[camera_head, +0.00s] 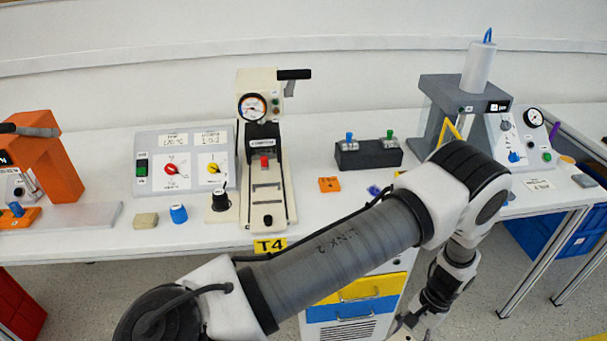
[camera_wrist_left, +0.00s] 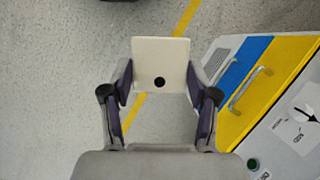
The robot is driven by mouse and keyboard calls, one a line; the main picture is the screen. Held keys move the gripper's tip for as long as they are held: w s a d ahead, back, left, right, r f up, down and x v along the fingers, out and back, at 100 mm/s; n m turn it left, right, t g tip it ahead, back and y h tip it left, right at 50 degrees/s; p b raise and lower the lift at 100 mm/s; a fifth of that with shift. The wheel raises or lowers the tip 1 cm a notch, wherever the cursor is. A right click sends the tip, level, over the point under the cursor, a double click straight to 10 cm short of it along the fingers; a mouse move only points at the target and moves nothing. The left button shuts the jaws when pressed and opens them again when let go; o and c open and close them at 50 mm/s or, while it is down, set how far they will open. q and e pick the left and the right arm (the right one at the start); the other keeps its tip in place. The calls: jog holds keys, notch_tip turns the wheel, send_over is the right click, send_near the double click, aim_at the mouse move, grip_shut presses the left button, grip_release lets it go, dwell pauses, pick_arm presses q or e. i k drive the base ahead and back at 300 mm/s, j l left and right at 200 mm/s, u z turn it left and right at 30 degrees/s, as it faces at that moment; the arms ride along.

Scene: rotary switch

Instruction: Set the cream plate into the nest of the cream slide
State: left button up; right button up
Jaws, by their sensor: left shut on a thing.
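My left gripper (camera_wrist_left: 160,80) is shut on the cream plate (camera_wrist_left: 160,58), a flat square piece with a dark round hole near its lower edge. The gripper fingers press its left and right sides, and the floor shows behind it. In the head view my left arm crosses the foreground and bends down at the right, off the table's front; its gripper end is hard to make out at the bottom edge. The cream slide (camera_head: 284,205) lies on the table below the cream press (camera_head: 247,83), with a slotted recess and a black knob in front. My right gripper is not in view.
A control panel (camera_head: 186,158) stands left of the press, with a black knob (camera_head: 219,200) and blue knob (camera_head: 179,213) before it. A dark switch block (camera_head: 368,154) and orange plate (camera_head: 329,184) lie to the right. The drawer cabinet (camera_wrist_left: 255,85) is close right of the gripper.

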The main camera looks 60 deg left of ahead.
aim_at(267, 212)
jog(key=k+j+z, duration=0.4)
jog(key=k+j, duration=0.25)
jog(key=j, duration=0.3)
jog(key=k+j+z, duration=0.35)
jog(key=k+j, duration=0.4)
